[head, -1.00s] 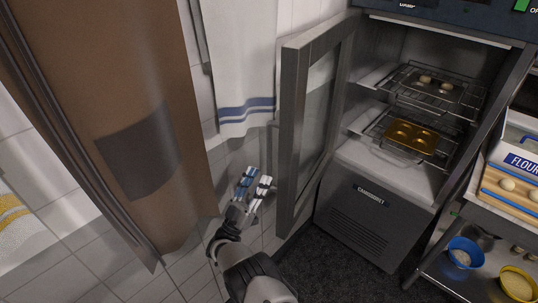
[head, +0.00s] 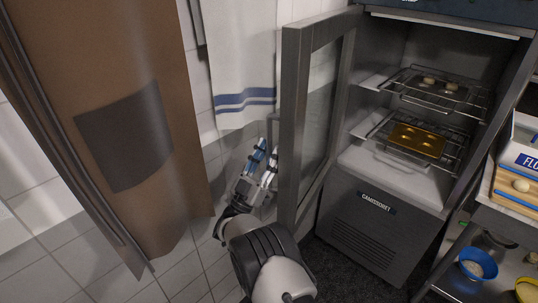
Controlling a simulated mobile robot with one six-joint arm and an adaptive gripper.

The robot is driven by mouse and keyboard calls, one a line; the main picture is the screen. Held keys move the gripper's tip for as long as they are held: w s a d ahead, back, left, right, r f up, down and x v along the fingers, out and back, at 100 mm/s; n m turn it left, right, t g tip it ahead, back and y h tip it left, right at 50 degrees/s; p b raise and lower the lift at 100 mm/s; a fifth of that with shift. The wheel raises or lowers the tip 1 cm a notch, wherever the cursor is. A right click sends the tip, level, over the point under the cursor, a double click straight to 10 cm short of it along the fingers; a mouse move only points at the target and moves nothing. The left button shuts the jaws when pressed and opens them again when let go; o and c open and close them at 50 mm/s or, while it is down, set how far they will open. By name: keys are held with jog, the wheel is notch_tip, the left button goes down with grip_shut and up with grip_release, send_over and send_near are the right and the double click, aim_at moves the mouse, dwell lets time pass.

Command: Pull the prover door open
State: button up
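The prover (head: 365,222) is a dark grey cabinet at the right. Its door (head: 292,130), framed in grey with a glass pane, stands wide open, swung out to the left of the cabinet. My gripper (head: 268,158) is left of the door, close to its outer side, fingers pointing up. One finger shows blue pads; the other is partly covered by the door's edge. The fingers look spread, with nothing seen between them. Whether the gripper touches the door, I cannot tell.
Inside the prover are wire racks (head: 436,92) with dough pieces and a golden tin (head: 417,139). A brown apron (head: 150,70) and a white striped towel (head: 245,60) hang at the left. A steel shelf (head: 455,262) with a blue bowl (head: 478,263) stands at the right.

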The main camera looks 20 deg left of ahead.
grip_shut()
dwell(0.5)
dwell(0.3)
